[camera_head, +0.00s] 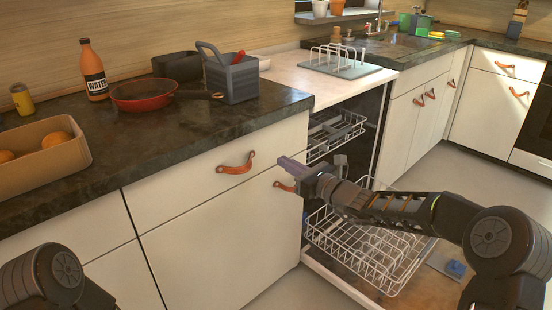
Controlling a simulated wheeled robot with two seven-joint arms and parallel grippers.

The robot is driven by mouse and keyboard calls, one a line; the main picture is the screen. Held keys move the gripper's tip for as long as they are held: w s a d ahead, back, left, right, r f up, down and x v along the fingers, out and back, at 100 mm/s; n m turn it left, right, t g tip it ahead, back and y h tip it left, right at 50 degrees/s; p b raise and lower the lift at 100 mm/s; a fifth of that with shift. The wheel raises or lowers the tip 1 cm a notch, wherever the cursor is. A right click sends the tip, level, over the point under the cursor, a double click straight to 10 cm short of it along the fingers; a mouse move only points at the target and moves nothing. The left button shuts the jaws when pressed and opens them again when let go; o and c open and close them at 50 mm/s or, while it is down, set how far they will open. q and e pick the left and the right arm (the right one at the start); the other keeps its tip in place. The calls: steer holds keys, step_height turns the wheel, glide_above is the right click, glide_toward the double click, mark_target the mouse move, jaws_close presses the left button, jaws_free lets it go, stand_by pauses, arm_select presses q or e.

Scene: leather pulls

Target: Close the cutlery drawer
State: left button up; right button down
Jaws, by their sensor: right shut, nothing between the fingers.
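A white drawer front with an orange leather pull (235,163) sits under the dark counter, left of the dishwasher. It looks about flush with the cabinet, with no open drawer interior in view; which drawer holds cutlery cannot be told. A second orange pull (285,186) shows on the front below it. My right gripper (284,164) is shut and empty, in front of the right end of these fronts, near the lower pull. I cannot tell whether it touches the front. Part of my left arm shows at the bottom left; its gripper is out of view.
The dishwasher (372,245) is open, its lower rack pulled out beneath my right arm. The counter holds a wooden box of oranges (38,165), an orange water bottle (94,70), a red pan (143,96) and a grey basket (234,80). Floor is clear at right.

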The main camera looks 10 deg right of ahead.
steer(key=v, duration=0.7)
steer(key=shift+f+p, duration=0.35)
steer(key=shift+w+d+f, duration=0.1)
steer(key=shift+w, duration=0.05)
steer(key=s+a+f+n+g+h, duration=0.15)
steer(key=s+f+n+g, duration=0.25)
steer(key=s+f+n, duration=0.65)
steer(key=s+f+n+g+h, duration=0.35)
steer(key=s+f, duration=0.45)
steer(key=f, duration=0.7)
steer(key=s+a+f+n+g+h, duration=0.15)
steer(key=s+f+n+g, duration=0.25)
steer(key=s+f+n, duration=0.6)
steer(key=s+a+f+n+g, duration=0.1)
steer(key=s+a+f, duration=0.2)
steer(key=s, duration=0.3)
steer(key=s+a+f+n+g, duration=0.2)
steer(key=s+a+f, duration=0.1)
steer(key=s, duration=0.3)
step_height(320, 180, up, 22)
steer(key=p, duration=2.2)
steer(key=shift+w+a+t, duration=0.2)
steer(key=shift+w+t, duration=0.05)
steer(key=shift+t, duration=0.1)
